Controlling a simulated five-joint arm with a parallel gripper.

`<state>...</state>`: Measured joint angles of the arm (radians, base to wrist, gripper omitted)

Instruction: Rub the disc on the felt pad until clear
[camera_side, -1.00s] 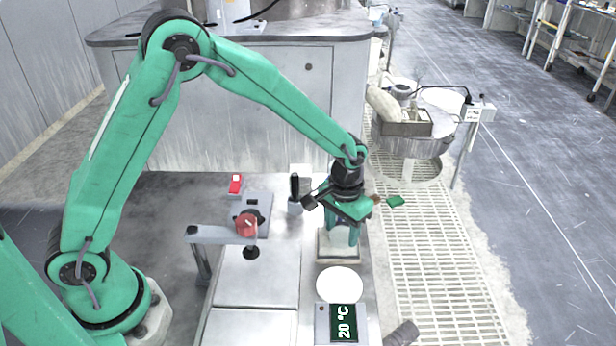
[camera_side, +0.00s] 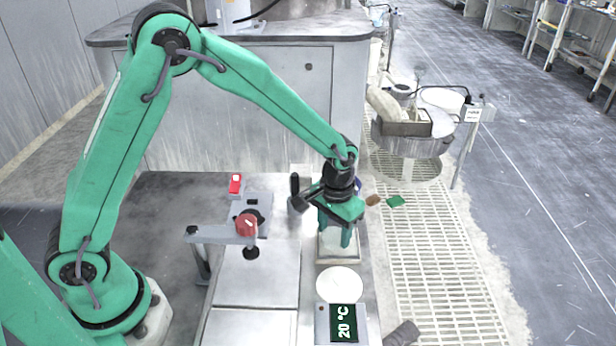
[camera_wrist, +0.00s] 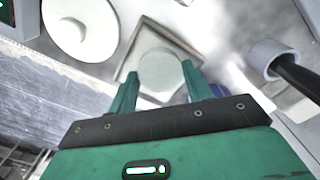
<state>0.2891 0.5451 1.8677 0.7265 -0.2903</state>
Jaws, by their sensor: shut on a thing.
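My gripper (camera_side: 337,238) points down over a square, pale pad (camera_side: 325,250) in the side view. In the wrist view its two green fingers (camera_wrist: 160,80) are shut on a pale grey round disc (camera_wrist: 161,68). The disc lies over the square pad (camera_wrist: 128,66), inside its raised-looking border. I cannot tell whether the disc's underside touches the pad. The disc's face looks dull and even. In the side view the fingers hide most of the disc.
A white round plate (camera_side: 339,283) lies in front of the pad, with a 20 °C display (camera_side: 344,322) beyond it. A red knob (camera_side: 246,225) on a bracket stands to the left. A black handle (camera_side: 295,184) rises close beside my gripper. Floor grating lies to the right.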

